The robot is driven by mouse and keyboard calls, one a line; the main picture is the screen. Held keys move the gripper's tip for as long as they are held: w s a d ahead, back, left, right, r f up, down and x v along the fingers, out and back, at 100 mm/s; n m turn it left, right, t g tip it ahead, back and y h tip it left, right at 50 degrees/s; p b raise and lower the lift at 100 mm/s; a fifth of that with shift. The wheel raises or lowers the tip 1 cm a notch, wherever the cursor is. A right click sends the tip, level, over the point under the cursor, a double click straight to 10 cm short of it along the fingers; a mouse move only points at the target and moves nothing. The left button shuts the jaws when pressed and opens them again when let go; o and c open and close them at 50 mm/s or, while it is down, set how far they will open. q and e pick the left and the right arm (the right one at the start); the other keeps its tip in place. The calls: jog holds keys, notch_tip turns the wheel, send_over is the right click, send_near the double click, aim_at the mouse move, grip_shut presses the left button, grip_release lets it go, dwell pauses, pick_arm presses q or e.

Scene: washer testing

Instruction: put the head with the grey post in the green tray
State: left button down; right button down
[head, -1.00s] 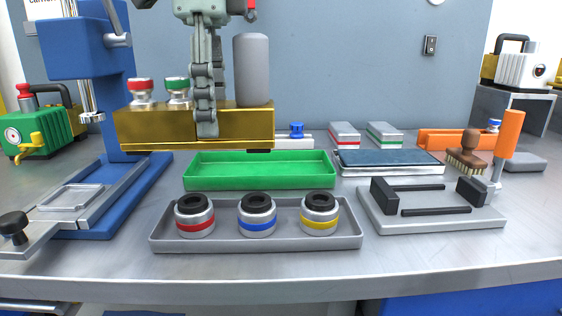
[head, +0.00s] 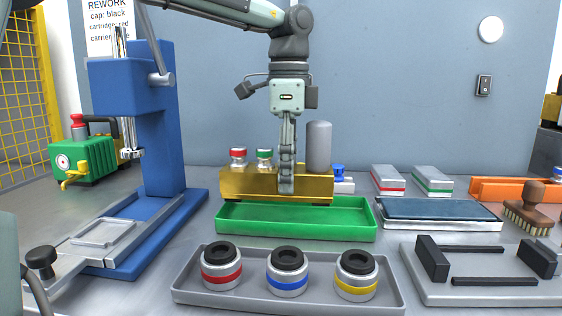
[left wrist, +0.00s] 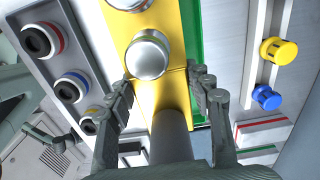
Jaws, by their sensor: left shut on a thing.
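The head with the grey post is a brass-coloured block (head: 240,184) with a grey post (head: 319,147), a red-banded knob (head: 238,157) and a green-banded knob (head: 264,158). My left gripper (head: 287,186) points down and is shut on the block, beside the post. The block is level above the empty green tray (head: 300,233), overlapping its back rim; I cannot tell whether it touches. The left wrist view shows the fingers (left wrist: 165,92) on both sides of the block, with the tray's green rim (left wrist: 193,42) along its right side. A blurred shape at that view's lower left may be my right gripper (left wrist: 52,140).
A grey tray (head: 390,299) with red-, blue- and yellow-banded cups stands in front. A blue press (head: 165,120) stands left. A slate-topped plate (head: 435,212), a brush (head: 530,205) and a grey fixture (head: 420,285) with black bars are at right.

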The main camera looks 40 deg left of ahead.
pick_arm(q)
jog(key=shift+w+a+f, duration=0.1)
jog(key=shift+w+f, duration=0.05)
jog(key=shift+w, duration=0.25)
jog(key=shift+f, duration=0.3)
notch_tip(320, 180, down, 3)
jog(key=shift+f, duration=0.15)
pick_arm(e)
jog(key=shift+w+a+r, duration=0.1)
jog(key=shift+w+a, duration=0.15)
jog(key=shift+a, duration=0.1)
jog(key=shift+w, duration=0.15)
pick_arm(q)
jog(key=c, duration=0.6)
grip_release()
jog(key=shift+s+f, duration=0.1)
jog(key=shift+c, duration=0.2)
pick_arm(e)
jog(key=shift+w+a+r+t+y, duration=0.2)
jog(key=shift+w+r+t+y, duration=0.1)
jog(key=shift+t, duration=0.1)
